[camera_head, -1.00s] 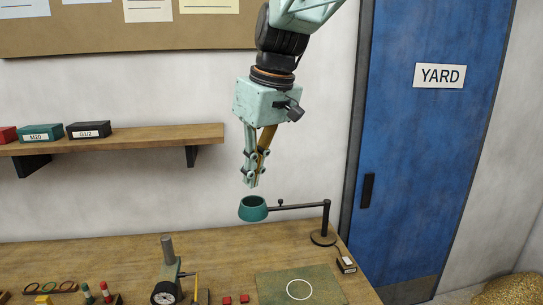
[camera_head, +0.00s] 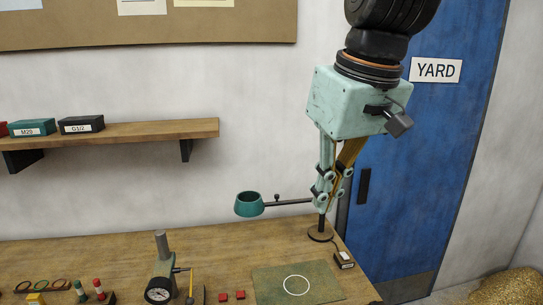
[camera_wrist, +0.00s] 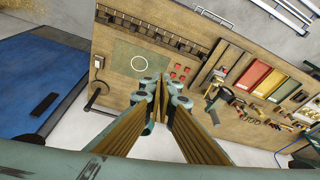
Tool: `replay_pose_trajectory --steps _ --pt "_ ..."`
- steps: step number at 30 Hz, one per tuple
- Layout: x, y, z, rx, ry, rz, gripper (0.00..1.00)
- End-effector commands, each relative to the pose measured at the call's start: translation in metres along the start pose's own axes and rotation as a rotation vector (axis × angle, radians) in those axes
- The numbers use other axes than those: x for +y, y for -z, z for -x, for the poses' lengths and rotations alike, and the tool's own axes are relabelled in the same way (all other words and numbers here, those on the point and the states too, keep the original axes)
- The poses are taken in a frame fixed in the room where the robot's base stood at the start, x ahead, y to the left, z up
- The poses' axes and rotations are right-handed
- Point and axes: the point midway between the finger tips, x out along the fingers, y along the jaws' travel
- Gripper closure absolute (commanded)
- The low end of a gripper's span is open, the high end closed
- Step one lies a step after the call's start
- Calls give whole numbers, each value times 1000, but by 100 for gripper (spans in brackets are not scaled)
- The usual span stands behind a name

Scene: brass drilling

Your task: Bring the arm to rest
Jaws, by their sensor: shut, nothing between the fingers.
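My gripper (camera_head: 322,208) hangs from the arm at the right of the head view, fingers pointing down. Its fingers are together and hold nothing. In the head view it stands in front of the lamp's post and arm, hiding part of them; the distance between them cannot be told. In the wrist view the closed fingers (camera_wrist: 160,85) point towards the workbench, well above its top.
The teal-shaded lamp (camera_head: 249,204) stands at the bench's (camera_head: 215,250) right end. A shelf (camera_head: 150,132) and blue door (camera_head: 440,130) are behind.

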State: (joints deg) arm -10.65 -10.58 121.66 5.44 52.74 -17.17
Motion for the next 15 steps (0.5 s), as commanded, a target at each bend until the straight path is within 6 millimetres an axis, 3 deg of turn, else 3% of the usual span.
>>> replay_pose_trajectory --steps 15 --pt "13 -112 5 19 -59 -173 100"
